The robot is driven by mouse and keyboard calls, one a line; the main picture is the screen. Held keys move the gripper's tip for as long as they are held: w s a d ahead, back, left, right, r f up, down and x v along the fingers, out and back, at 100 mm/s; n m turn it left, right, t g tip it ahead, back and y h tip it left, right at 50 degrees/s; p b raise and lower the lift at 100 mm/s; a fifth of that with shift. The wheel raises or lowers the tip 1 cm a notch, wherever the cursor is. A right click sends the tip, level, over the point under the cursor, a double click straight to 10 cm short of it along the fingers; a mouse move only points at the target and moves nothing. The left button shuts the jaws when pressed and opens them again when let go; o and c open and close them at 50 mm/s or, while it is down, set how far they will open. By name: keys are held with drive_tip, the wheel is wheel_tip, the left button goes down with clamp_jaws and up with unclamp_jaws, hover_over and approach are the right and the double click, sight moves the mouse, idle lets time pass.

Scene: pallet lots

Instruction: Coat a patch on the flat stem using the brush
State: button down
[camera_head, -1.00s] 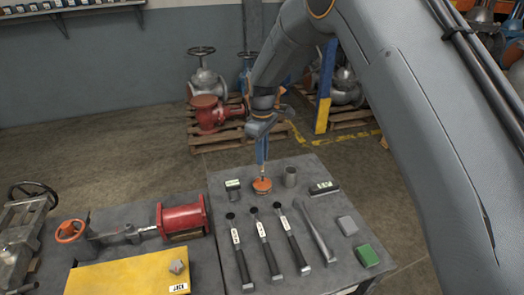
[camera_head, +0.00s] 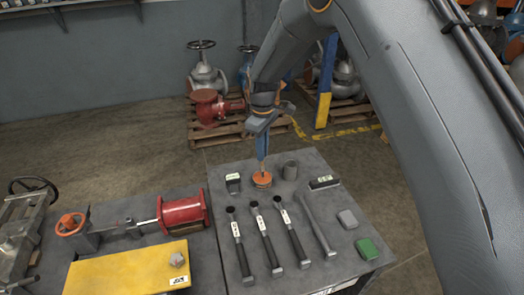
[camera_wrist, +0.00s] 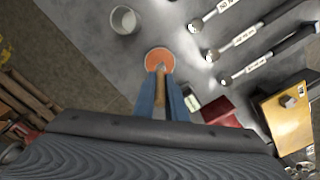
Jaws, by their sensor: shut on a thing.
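My gripper (camera_wrist: 166,98) has blue fingers and is shut on the wooden handle of the brush (camera_wrist: 160,84). The brush points down at a round orange tin (camera_wrist: 159,60), and its tip meets the orange surface; how deep it goes is unclear. In the head view, my gripper (camera_head: 262,147) is directly above the same tin (camera_head: 262,180) on the grey table. A thin bright stem (camera_head: 147,222) shows at the left, between an orange handwheel (camera_head: 71,224) and a red cylinder (camera_head: 183,214). Whether this is the flat stem, I cannot tell.
A grey cup (camera_head: 290,171) stands right of the tin. A dark labelled block (camera_head: 233,183) stands left of it. Several black-handled tools (camera_head: 268,241) lie in front, with a green block (camera_head: 367,248) at right. A yellow plate (camera_head: 128,271) lies at front left.

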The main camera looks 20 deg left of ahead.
drive_tip(key=shift+f, duration=0.5)
idle(1.2)
drive_tip(key=shift+r+p, duration=1.4)
drive_tip(key=shift+r, duration=2.15)
